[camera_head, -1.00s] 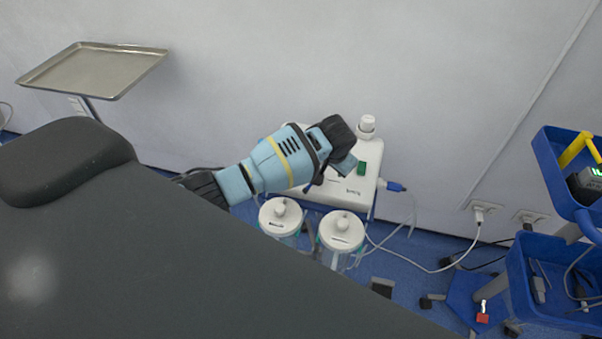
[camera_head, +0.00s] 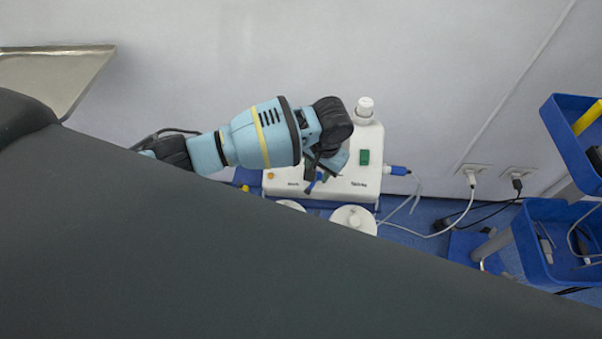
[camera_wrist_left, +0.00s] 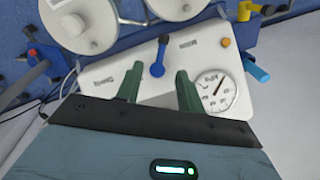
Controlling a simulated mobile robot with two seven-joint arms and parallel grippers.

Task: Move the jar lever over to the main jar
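The jar lever (camera_wrist_left: 158,57) is a small blue lever on the white suction unit (camera_wrist_left: 130,75). In the left wrist view its handle points up toward the gap between the two jars. The unit also shows in the head view (camera_head: 358,160). My left gripper (camera_wrist_left: 158,80) is open, with one finger on each side of the lever's line; I cannot tell if they touch it. In the head view the gripper (camera_head: 322,178) hangs over the unit's front. Two round white jar lids, one (camera_wrist_left: 85,25) at upper left and one (camera_wrist_left: 178,6) at top, show there. I cannot tell which is the main jar.
A dark operating table (camera_head: 190,250) fills the foreground and partly hides the jars (camera_head: 353,217). A blue cart (camera_head: 560,235) stands at right, with cables on the floor. A metal tray (camera_head: 60,70) is at upper left. A gauge (camera_wrist_left: 216,90) sits beside one finger.

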